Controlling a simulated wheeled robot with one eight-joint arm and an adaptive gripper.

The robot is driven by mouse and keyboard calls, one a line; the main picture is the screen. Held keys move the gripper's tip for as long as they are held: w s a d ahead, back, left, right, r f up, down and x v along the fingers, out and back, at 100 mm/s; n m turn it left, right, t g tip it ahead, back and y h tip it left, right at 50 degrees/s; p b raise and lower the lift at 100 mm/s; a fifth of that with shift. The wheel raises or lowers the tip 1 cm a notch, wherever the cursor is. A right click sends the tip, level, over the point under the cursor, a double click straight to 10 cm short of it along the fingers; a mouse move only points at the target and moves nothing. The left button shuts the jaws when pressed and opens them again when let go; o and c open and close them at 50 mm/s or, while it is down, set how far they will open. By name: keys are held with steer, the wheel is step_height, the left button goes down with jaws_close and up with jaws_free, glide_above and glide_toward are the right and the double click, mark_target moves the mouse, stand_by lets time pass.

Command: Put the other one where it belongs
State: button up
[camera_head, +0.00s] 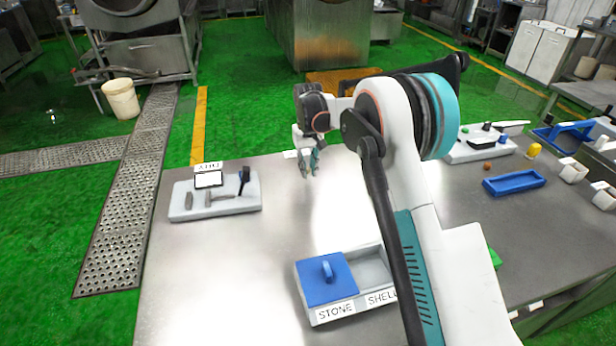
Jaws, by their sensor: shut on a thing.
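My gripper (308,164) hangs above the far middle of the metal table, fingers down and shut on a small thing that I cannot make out. A grey two-compartment box (345,313) stands at the front middle, labelled STONE on the left and SHELL on the right. A blue lid (328,280) with a raised handle covers the STONE compartment. The SHELL compartment (371,268) is uncovered; the part in view looks empty, and my arm hides its right end. My gripper is behind this box, well apart from it.
A grey tray (180,203) at the left holds a white-faced panel (208,180), small grey pieces and a dark upright handle (244,178). At the right are a blue tray (514,183), a yellow piece (534,150) and white cups. The table between tray and box is clear.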

mark_target(308, 169)
steer(key=shift+f+b, duration=0.35)
steer(key=shift+f, duration=1.4)
steer(key=shift+f, duration=0.15)
steer(key=o, duration=0.7)
step_height(308, 169, up, 12)
steer(key=p, duration=0.3)
steer(key=shift+r, duration=0.25)
